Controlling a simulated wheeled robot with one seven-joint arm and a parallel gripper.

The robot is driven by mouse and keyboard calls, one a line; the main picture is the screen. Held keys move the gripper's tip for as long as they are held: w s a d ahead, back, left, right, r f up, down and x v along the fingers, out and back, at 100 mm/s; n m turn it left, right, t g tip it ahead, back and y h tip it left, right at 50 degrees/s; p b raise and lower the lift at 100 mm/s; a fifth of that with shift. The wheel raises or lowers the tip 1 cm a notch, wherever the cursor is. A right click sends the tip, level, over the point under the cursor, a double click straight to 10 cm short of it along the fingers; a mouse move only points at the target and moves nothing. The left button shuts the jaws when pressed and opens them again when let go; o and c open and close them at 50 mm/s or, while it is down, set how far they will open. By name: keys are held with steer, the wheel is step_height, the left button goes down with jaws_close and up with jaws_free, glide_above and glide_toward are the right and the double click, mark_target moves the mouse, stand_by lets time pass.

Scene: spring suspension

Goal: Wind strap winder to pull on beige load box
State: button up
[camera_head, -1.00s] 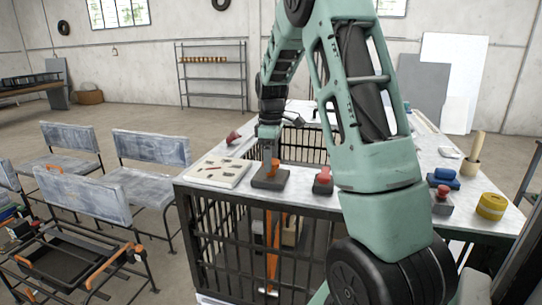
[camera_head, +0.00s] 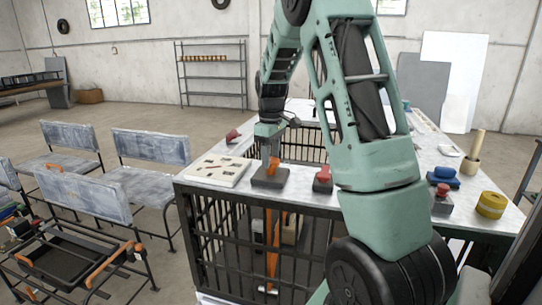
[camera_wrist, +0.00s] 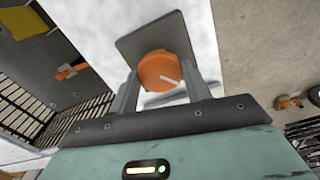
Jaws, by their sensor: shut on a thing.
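The strap winder is an orange round knob (camera_wrist: 163,72) on a dark square base (camera_head: 270,178), at the front left of the white table top. My gripper (camera_wrist: 163,86) points down over it, with one finger on each side of the knob, shut on it. In the head view, my gripper (camera_head: 270,157) hides most of the knob.
A beige board with dark slots (camera_head: 218,170) lies left of the winder, and a red-topped device (camera_head: 323,180) stands close to its right. A yellow tape roll (camera_head: 491,204) and a blue item (camera_head: 443,177) are at the far right. Chairs (camera_head: 150,160) stand left of the table.

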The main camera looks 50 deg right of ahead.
mark_target(271, 160)
steer(key=shift+m, duration=1.6)
steer(key=shift+w, duration=0.1)
steer(key=o, duration=1)
step_height(271, 160, up, 18)
steer(key=b, duration=0.3)
steer(key=shift+f, duration=0.25)
